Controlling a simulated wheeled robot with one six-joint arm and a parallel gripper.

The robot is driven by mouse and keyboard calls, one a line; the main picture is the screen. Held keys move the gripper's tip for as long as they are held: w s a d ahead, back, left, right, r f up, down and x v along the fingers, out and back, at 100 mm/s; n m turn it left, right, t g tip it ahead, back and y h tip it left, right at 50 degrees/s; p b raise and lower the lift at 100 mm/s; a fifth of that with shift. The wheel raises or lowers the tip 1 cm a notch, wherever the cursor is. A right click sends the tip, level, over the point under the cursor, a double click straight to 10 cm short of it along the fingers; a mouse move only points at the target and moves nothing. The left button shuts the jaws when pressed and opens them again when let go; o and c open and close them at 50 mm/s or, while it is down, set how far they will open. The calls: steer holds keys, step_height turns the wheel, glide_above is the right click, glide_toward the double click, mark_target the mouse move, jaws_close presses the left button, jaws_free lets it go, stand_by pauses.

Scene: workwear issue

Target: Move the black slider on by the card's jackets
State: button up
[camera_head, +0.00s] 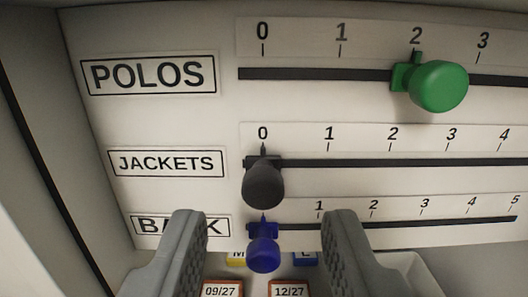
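The black slider (263,184) sits at 0 on the JACKETS row, at the left end of its dark track (390,162). The JACKETS label (167,163) is left of it. My gripper (265,228) is open, its two grey fingers apart at the bottom of the view. The fingers stand in front of the lower part of the panel, one on each side of the blue slider in the picture. The black slider shows above and between the fingertips, not held. The card is not readable as such; only small dated labels show below.
The green slider (438,86) is at 2 on the POLOS row. The blue slider (263,252) is at 0 on the lowest row, whose label (222,227) is partly hidden by my left finger. Dated cards (290,290) and a white bin edge (425,268) lie below.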

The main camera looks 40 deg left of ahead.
mark_target(264, 192)
steer(key=shift+x, duration=1.55)
jaws_close()
